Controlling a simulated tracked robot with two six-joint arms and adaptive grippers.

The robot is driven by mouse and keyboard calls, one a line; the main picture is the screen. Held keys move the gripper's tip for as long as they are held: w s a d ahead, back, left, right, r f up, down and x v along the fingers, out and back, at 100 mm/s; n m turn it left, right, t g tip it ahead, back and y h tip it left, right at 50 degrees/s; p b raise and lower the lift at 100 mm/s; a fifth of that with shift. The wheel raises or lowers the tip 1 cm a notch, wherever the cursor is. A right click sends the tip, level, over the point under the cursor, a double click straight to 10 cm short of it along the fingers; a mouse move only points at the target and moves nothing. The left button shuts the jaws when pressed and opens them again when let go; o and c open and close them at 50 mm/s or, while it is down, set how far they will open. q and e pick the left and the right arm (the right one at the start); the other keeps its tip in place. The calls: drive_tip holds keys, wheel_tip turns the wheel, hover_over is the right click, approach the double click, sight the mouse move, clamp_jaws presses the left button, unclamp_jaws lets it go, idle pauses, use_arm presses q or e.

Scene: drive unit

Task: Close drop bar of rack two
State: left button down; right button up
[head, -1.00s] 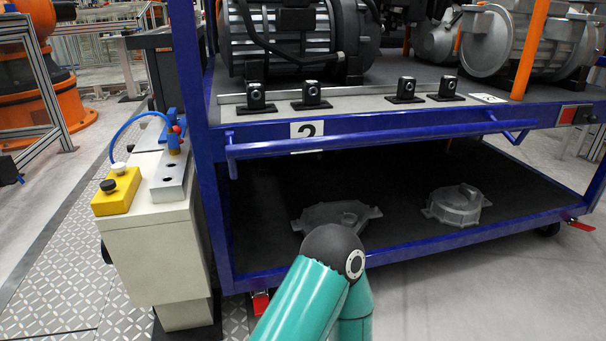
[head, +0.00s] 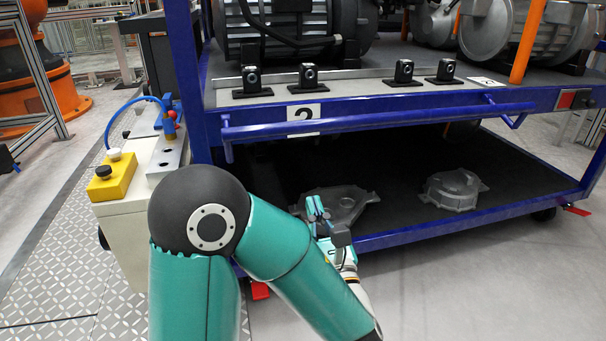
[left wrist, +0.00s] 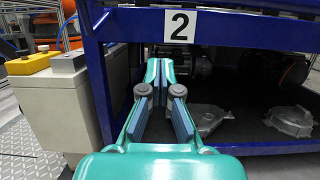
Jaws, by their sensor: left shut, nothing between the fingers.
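Rack two is a blue-framed cart with a white "2" label (head: 303,112) on its upper shelf edge, and the label also shows in the left wrist view (left wrist: 180,25). The drop bar (head: 400,119) is a long blue tube lying across the front of that edge, held out by short end arms. My left gripper (head: 318,208) is below the bar, by the lower shelf's front edge, apart from the bar. In the left wrist view the gripper (left wrist: 160,78) points toward the rack below the label, shut and empty. My right gripper is out of view.
Small black blocks (head: 307,77) stand along the upper shelf, with motors behind. Grey castings (head: 340,203) lie on the lower shelf (head: 405,160). A control box (head: 113,180) with a yellow button unit stands at left. The floor at lower right is clear.

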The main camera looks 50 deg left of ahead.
use_arm(q)
drive_tip(key=w+a+r+p, duration=0.4)
drive_tip(key=a+r+p, duration=0.2)
drive_tip(key=a, duration=0.4)
drive_tip(key=shift+w+a+r, duration=0.15)
drive_tip(key=shift+r, duration=0.5)
